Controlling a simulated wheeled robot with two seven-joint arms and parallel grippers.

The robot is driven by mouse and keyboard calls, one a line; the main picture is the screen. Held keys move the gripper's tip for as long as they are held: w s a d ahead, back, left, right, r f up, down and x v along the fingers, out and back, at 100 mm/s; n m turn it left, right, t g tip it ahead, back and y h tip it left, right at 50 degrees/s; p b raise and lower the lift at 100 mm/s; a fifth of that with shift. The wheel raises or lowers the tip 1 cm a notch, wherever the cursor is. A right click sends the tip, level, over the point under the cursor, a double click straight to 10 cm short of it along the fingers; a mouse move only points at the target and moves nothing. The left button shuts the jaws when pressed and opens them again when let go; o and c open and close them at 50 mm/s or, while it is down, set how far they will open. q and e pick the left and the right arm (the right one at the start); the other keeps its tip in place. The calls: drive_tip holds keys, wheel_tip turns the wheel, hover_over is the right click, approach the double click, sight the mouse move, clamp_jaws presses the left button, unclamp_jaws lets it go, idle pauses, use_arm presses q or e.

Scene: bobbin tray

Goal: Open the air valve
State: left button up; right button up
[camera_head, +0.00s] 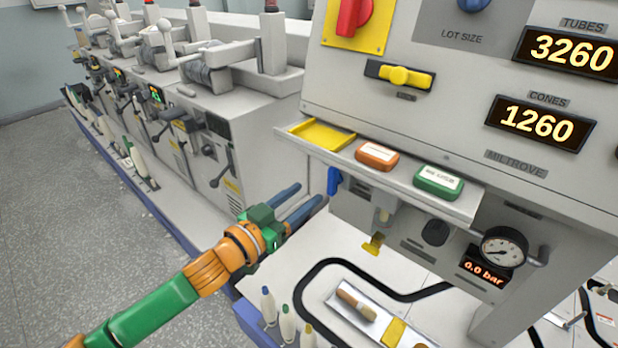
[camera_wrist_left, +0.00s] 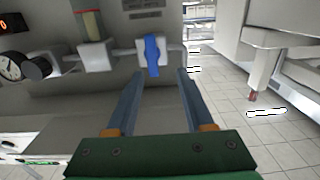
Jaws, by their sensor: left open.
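The air valve has a blue handle (camera_head: 333,181), seen under the left end of the panel's shelf in the head view. In the left wrist view the blue handle (camera_wrist_left: 152,56) stands across its pale valve body, just beyond my fingertips and between their lines. My left gripper (camera_head: 311,194) is open and empty, its two blue-grey fingers close to the handle, apparently short of it. In the wrist view the left gripper (camera_wrist_left: 159,74) has the handle ahead of its gap. The pressure gauge (camera_head: 504,248) has a display (camera_head: 485,268) reading 0.0 bar. My right gripper is not in view.
Above the valve is a shelf (camera_head: 460,205) with an orange block (camera_head: 377,156) and a green block (camera_head: 438,181). A yellow-ended filter (camera_head: 373,244) hangs right of the valve. A machine row (camera_head: 215,150) stands left.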

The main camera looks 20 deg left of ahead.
sight(330, 177)
use_arm(q)
drive_tip(key=w+d, duration=0.1)
drive_tip(key=w+d+r, duration=0.1)
drive_tip(key=w, duration=0.1)
drive_tip(key=w+d+p, duration=0.1)
drive_tip(key=w, duration=0.1)
drive_tip(key=shift+w+d+r, duration=0.15)
drive_tip(key=shift+d, duration=0.1)
drive_tip(key=shift+w+d, duration=0.1)
drive_tip(key=shift+w, duration=0.3)
clamp_jaws()
